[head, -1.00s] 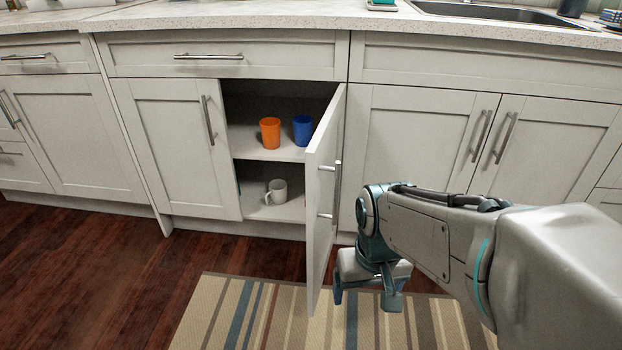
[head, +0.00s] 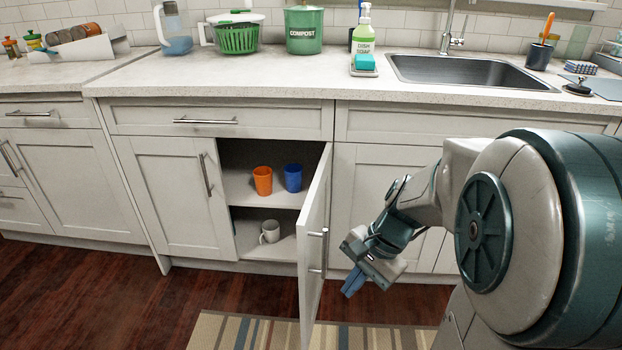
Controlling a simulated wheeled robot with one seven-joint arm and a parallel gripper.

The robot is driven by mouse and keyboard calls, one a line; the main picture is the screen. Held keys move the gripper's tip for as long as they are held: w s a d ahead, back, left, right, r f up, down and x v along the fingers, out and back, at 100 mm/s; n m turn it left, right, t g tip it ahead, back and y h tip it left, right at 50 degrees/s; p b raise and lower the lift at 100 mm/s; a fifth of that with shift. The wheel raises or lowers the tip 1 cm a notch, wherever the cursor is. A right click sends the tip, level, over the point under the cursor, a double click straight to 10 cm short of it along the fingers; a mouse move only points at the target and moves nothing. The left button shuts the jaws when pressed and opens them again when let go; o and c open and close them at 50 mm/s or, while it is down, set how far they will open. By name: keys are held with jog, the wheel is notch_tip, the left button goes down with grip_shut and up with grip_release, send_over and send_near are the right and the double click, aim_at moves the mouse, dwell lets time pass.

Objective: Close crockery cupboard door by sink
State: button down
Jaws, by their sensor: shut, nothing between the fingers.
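The cupboard door (head: 315,235) stands wide open, hinged at its right edge, with a vertical metal bar handle (head: 324,250) on its right-facing outer face. Inside the cupboard (head: 280,245), an orange cup (head: 262,181) and a blue cup (head: 292,178) stand on the upper shelf and a white mug (head: 270,231) stands on the lower level. My gripper (head: 353,287) is shut and empty, just to the right of the door's outer face and handle. A small gap seems to lie between them; contact cannot be told for sure.
The sink (head: 470,72) is in the worktop (head: 240,92) at the right. The left cupboard door (head: 180,195) is shut. A striped rug (head: 260,333) lies on the dark wooden floor (head: 110,300). The floor to the left of the open door is clear.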

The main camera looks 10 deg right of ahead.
jog(key=w+d+r+m+t+y+p, duration=0.2)
jog(key=w+d+r+m+p, duration=0.2)
jog(key=r+m+p, duration=0.2)
jog(key=w+d+r+m+t+y+p, duration=0.2)
jog(key=w+d+r+m+p, duration=0.1)
jog(key=w+r+m+p, duration=0.3)
jog(key=b, duration=0.2)
send_near(308, 224)
notch_tip(308, 224, down, 4)
jog(key=a, duration=0.1)
jog(key=w+a, duration=0.1)
jog(key=a, duration=0.1)
jog(key=shift+w, duration=0.2)
jog(key=shift+w+a+r, duration=0.1)
jog(key=shift+w+a, duration=0.1)
jog(key=shift+a, duration=0.35)
